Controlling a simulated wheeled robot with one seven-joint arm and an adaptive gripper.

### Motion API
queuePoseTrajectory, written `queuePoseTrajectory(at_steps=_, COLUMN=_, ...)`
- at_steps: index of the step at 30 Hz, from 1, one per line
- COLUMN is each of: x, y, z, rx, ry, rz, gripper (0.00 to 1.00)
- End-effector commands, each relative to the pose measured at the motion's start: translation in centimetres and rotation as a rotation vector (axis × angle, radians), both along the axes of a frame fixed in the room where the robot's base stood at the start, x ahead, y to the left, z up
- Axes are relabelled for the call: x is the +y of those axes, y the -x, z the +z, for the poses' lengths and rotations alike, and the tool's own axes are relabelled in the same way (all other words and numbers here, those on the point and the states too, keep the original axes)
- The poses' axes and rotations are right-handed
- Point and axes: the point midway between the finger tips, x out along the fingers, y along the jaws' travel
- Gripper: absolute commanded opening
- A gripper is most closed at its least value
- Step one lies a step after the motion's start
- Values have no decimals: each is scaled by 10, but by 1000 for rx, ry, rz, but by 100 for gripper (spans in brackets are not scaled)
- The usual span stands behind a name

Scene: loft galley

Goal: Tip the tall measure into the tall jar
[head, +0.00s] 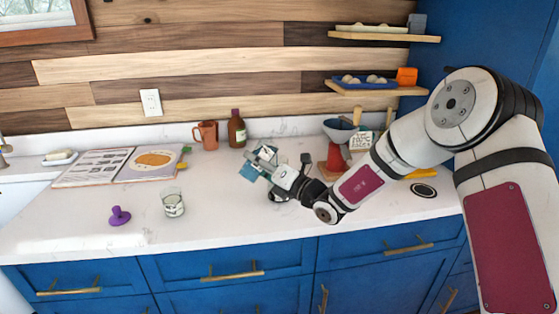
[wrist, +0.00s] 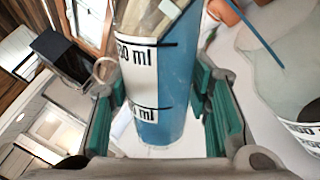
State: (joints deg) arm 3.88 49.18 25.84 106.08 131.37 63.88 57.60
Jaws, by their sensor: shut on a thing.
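My gripper (head: 270,165) is shut on the tall measure (wrist: 155,75), which shows blue with a white label and black ml marks. In the wrist view it stands between the green finger pads. In the head view the measure (head: 250,172) is a small blue shape, partly hidden by the fingers, held above the counter and seemingly tilted. A clear glass vessel with dark markings (head: 173,208), probably the tall jar, stands upright on the counter, left of my gripper and apart from it. A large see-through marked vessel (wrist: 300,125) shows at the wrist view's right edge, probably the same one.
A purple object (head: 119,215) sits left of the glass vessel. An open book (head: 120,167), an orange mug (head: 206,134) and a brown bottle (head: 236,130) stand behind. A red object (head: 337,158) and a bowl (head: 340,130) are at right. The front counter is mostly clear.

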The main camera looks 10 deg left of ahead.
Motion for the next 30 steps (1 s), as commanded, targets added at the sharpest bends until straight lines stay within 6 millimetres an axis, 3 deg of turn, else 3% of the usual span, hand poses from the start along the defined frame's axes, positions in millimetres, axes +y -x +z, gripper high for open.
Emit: queuePoseTrajectory(at_steps=30, x=1, y=2, z=3, rx=86, ry=-72, rz=1, gripper=8)
